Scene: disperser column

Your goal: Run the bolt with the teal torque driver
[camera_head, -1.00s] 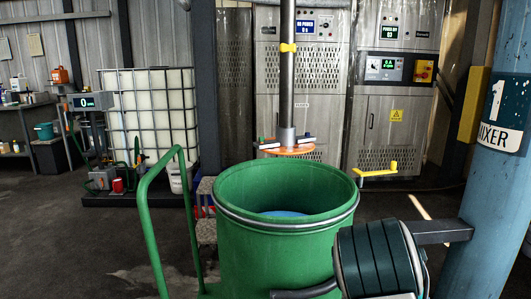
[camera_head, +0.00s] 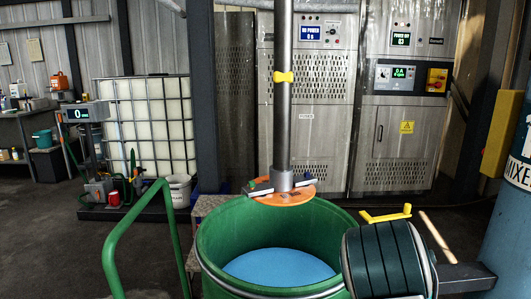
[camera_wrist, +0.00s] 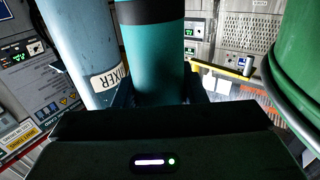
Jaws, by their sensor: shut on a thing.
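In the wrist view a teal cylinder with a black band, the torque driver (camera_wrist: 155,62), stands upright between the dark fingers of my gripper (camera_wrist: 158,97). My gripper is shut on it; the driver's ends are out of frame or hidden. My gripper is not visible in the head view. There, the grey mixer shaft (camera_head: 283,110) hangs over the green drum (camera_head: 225,225), with an orange disc (camera_head: 285,196) and dark bars at its lower end. I cannot make out the bolt.
Blue liquid (camera_head: 278,265) is inside the drum. A yellow handle (camera_head: 385,214) and a dark ribbed round unit (camera_head: 385,262) are at its right. A blue column (camera_head: 510,235) stands far right. A green rail (camera_head: 135,225) is at left. Steel cabinets (camera_head: 400,150) stand behind.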

